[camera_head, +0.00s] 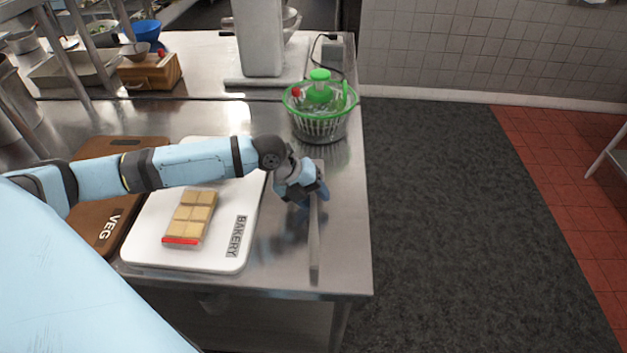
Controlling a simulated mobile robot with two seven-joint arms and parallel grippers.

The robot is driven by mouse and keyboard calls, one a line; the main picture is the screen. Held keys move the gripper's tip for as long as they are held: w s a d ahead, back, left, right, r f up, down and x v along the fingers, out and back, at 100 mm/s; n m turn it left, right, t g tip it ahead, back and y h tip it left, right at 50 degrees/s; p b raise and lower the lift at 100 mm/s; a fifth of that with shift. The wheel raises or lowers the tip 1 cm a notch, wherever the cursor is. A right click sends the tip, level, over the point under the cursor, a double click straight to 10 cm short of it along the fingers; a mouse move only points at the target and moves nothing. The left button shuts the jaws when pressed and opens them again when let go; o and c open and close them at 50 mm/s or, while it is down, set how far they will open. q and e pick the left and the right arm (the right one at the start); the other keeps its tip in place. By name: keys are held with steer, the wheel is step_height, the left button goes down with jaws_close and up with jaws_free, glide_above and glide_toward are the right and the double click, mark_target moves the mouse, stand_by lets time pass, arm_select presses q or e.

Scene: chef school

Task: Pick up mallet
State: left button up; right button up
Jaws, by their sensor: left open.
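A long, narrow grey-brown object, which looks like the mallet (314,245), lies on the steel table near its right edge, its length running toward the front edge. My left gripper (318,194) is open at the upper part of this object, with the fingers close around or over it. I cannot tell whether the fingers touch it. The gripper and wrist partly hide that part, and no distinct mallet head can be made out. My right gripper is out of view.
A white BAKERY board (150,245) with pale blocks (192,217) lies left of the object, beside a brown VEG board (88,232). A green salad spinner (320,108) stands behind. The steel table (345,240) ends just to the right, above dark floor.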

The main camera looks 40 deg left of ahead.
arm_select(q)
jaws_close()
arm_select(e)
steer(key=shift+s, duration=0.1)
